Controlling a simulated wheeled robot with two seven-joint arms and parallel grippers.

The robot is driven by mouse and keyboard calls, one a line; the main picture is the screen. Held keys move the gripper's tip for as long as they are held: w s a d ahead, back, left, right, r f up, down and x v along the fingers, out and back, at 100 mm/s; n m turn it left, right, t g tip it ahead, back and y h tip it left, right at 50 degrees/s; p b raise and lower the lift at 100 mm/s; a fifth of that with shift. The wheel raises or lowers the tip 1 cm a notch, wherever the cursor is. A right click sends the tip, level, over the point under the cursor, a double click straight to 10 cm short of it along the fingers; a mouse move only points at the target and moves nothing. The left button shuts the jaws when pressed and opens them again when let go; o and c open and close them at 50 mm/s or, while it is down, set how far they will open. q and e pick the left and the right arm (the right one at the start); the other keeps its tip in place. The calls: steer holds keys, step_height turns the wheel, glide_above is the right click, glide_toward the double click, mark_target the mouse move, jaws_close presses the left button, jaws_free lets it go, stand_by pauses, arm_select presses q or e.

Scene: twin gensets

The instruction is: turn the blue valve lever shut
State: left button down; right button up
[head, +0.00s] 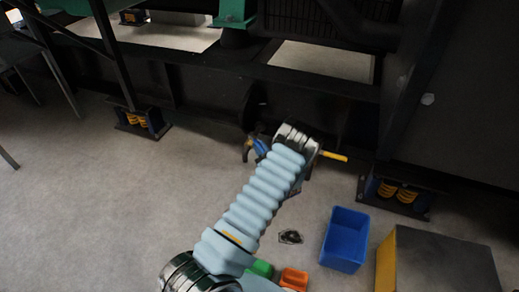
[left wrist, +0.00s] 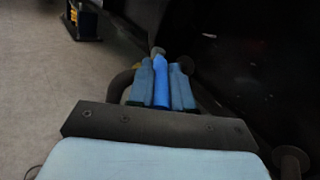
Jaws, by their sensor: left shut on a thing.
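The blue valve lever (left wrist: 161,82) shows in the left wrist view as a bright blue strip between the two duller blue finger pads of my left gripper (left wrist: 162,84). The gripper is shut on it, with a pad against each side. In the head view my left arm reaches up from the bottom to the dark base frame. There the left gripper (head: 257,146) is small and partly hidden by its own wrist, with a patch of blue at it. The lever's angle and the valve body are hard to make out. My right gripper is not in view.
A yellow handle (head: 333,156) sticks out right of my wrist. The dark genset frame (head: 190,88) stands close behind and above. A blue bin (head: 345,238), a yellow-sided box (head: 440,262) and an orange object (head: 293,278) stand at the lower right. Floor at left is clear.

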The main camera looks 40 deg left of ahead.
arm_select(q)
steer(key=w+n+g+b, duration=0.1)
steer(key=g, duration=0.1)
steer(key=w+n+g+y+b, duration=0.1)
steer(key=g+b, duration=0.1)
steer(key=w+n+g+b, duration=0.1)
steer(key=n+g+b, duration=0.1)
steer(key=shift+d+y, duration=0.3)
steer(key=shift+d, duration=0.1)
steer(key=c, duration=1)
jaws_free()
steer(key=shift+c, duration=0.2)
steer(key=shift+d, duration=0.1)
steer(key=d+p, duration=0.1)
steer(key=d, duration=1.2)
steer(key=shift+s+d, duration=0.35)
steer(key=shift+s, duration=0.1)
steer(key=shift+c, duration=0.3)
